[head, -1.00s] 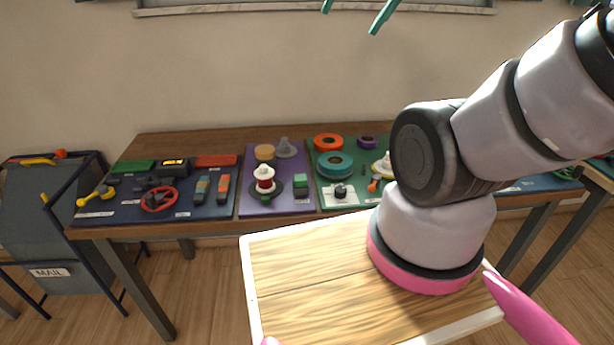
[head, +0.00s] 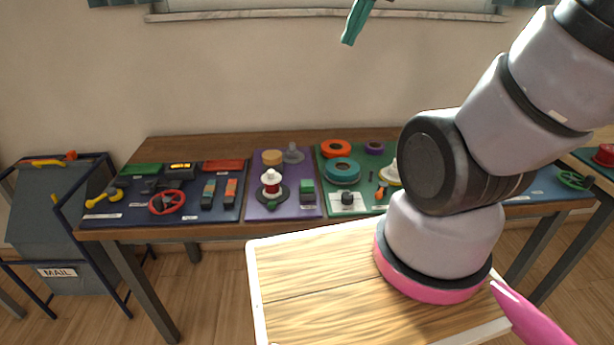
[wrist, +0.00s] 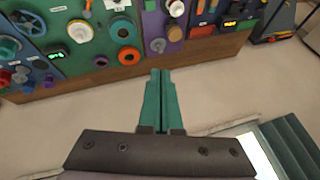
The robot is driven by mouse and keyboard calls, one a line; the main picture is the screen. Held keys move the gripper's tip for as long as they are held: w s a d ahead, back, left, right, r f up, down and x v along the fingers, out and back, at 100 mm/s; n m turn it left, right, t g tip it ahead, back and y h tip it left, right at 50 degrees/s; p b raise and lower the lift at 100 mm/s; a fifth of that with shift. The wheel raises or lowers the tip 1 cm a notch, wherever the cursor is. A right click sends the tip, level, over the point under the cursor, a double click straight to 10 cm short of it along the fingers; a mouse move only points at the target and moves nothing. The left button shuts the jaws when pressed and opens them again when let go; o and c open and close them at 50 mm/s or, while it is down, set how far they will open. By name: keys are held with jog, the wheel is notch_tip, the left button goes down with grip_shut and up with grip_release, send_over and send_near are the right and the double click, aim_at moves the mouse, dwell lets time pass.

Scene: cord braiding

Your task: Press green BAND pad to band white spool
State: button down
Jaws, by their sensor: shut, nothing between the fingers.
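The white spool (head: 271,176), with a red band around its middle, stands upright on a dark round base on the purple board. Its top also shows at the upper edge of the wrist view (wrist: 177,8). A small green pad (head: 307,187) sits on the same board, right of the spool; its lettering is too small to read. My gripper (head: 350,40) has teal fingers and hangs high above the table, well apart from the spool and pad. In the wrist view its fingers (wrist: 159,75) are together, with nothing between them.
The purple board (head: 262,209) also bears a tan disc (head: 272,157) and a grey cone-shaped part (head: 293,154). A blue board (head: 140,210) lies left and a green board (head: 330,208) right, both crowded. My arm hides part of the table's right side.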

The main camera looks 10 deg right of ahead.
jog(key=w+a+f+n+g+h, duration=0.1)
jog(key=w+a+f+g, duration=0.25)
jog(key=w+f, duration=0.75)
jog(key=n+g, duration=0.1)
jog(key=g, duration=0.1)
send_over(307, 183)
notch_tip(307, 183, down, 15)
jog(key=shift+f+h, duration=0.15)
jog(key=shift+h, duration=0.25)
notch_tip(307, 183, down, 14)
